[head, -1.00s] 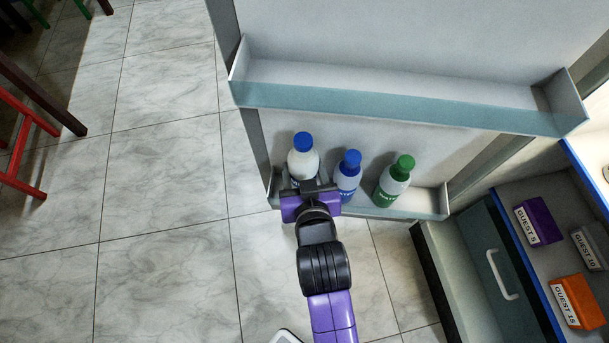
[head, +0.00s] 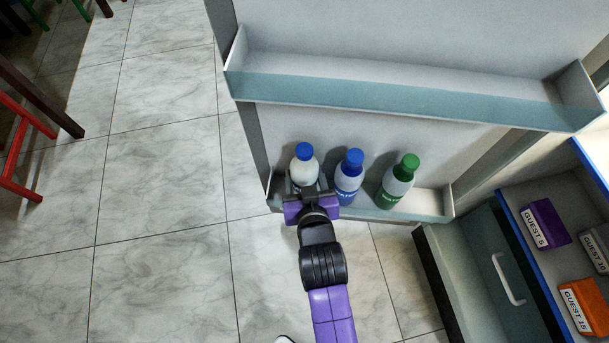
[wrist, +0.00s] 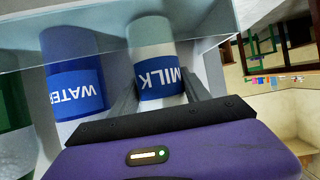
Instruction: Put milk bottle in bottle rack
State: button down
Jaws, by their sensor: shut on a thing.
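The milk bottle (head: 304,170), white with a blue cap, is at the left end of the lower door rack (head: 425,206), behind the rack's front wall. It looks upright, but its base is hidden, so I cannot tell whether it touches the rack floor. My gripper (head: 306,189) is shut on the milk bottle from the front. In the wrist view the blue MILK label (wrist: 158,82) shows between the two fingers (wrist: 160,98).
A blue-capped water bottle (head: 348,182) stands close to the right of the milk, and a green-capped bottle (head: 395,187) stands further right. An upper door shelf (head: 400,105) overhangs them. An open drawer (head: 500,265) lies at the right.

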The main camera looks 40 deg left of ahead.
jog(key=c, duration=0.5)
grip_release()
jog(key=shift+f, duration=0.1)
jog(key=shift+s+d+r, duration=0.1)
jog(key=shift+r, duration=0.1)
jog(key=p+v, duration=0.2)
jog(key=v, duration=0.9)
jog(key=shift+s+d+p, duration=0.2)
jog(key=shift+s+p, duration=0.1)
jog(key=shift+p, duration=0.1)
jog(key=shift+r, duration=0.1)
